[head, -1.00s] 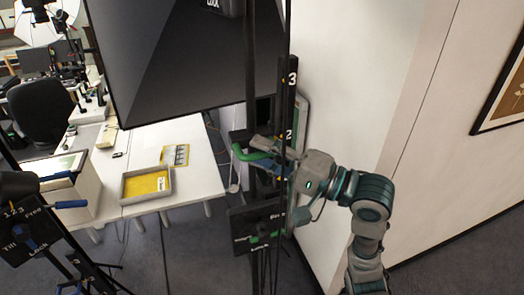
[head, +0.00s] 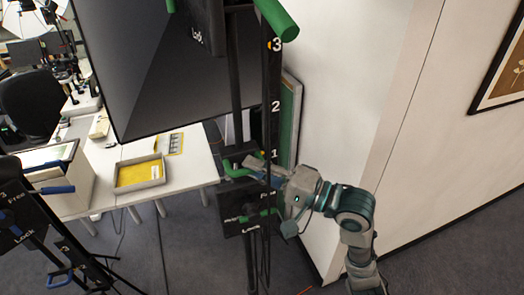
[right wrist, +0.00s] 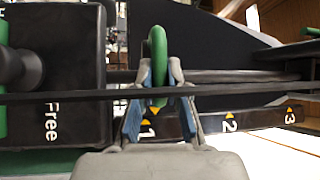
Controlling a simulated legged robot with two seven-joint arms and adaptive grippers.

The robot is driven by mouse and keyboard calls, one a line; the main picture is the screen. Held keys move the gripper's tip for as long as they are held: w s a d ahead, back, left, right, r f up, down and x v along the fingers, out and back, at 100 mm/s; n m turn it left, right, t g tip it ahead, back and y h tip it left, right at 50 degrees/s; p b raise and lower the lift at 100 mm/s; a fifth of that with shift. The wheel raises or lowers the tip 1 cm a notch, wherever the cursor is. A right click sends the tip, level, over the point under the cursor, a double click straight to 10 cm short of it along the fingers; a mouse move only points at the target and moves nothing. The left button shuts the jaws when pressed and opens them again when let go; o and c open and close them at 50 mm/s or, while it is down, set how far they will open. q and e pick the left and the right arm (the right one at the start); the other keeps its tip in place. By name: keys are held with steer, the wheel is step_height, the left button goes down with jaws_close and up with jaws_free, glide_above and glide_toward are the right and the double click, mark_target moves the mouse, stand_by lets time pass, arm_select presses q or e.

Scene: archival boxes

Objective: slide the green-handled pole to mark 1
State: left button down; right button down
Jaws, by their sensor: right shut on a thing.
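The green handle of the pole (head: 238,169) shows in the head view on a dark upright post. My right gripper (head: 262,170) reaches it from the right. In the right wrist view, my right gripper (right wrist: 160,82) has its blue-lined fingers shut on the green handle (right wrist: 158,45). The numbered scale (head: 271,105) carries 1, 2 and 3 with orange triangles. Mark 1 (right wrist: 148,133) lies right beside the handle's near end, where an orange pointer sits close to its triangle. Marks 2 and 3 lie farther off. My left gripper is not in view.
A black Free/Lock box (head: 243,222) with a green lever stands below the handle. Another stand with blue handles (head: 52,190) is at left. A white table (head: 190,172) holds a yellow-lined tray (head: 140,185). A dark panel hangs behind; a wall is at right.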

steer(key=shift+a+f, duration=0.25)
steer(key=shift+f, duration=0.85)
steer(key=c, duration=1.2)
jaws_free()
steer(key=shift+a, duration=0.15)
steer(key=shift+o, duration=0.2)
steer(key=shift+a, duration=0.35)
steer(key=v, duration=1.2)
steer(key=shift+w+a, duration=0.15)
steer(key=shift+a, duration=0.05)
